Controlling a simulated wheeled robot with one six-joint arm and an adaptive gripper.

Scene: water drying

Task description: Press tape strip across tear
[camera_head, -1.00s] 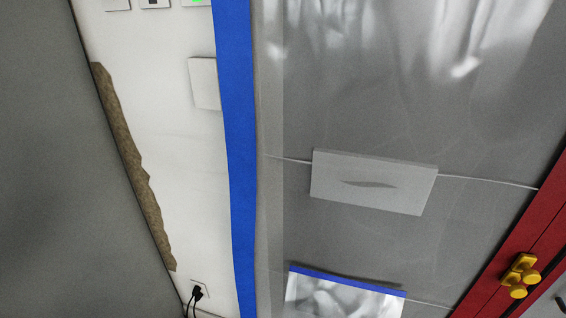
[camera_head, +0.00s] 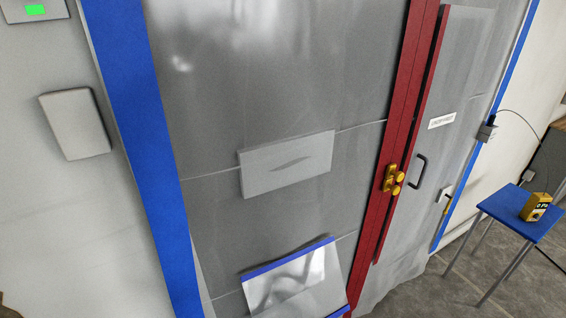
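A dark, thin, lens-shaped tear (camera_head: 291,164) shows in the middle of a pale grey rectangular panel (camera_head: 257,181) on the grey plastic sheet (camera_head: 220,110). No tape lies across the tear. Below it hangs a shiny clear or whitish sheet (camera_head: 285,285) with a blue strip (camera_head: 290,258) along its top edge and another blue strip (camera_head: 335,312) at its lower right corner. I cannot tell whether either is the task's tape strip. My gripper is not in view.
Wide blue tape (camera_head: 145,130) edges the sheet on the left. A red zip-like strip (camera_head: 404,95) with yellow pulls (camera_head: 393,179) runs right of the panel. A blue-topped stool (camera_head: 510,211) carrying a yellow meter (camera_head: 535,207) stands on the floor at right.

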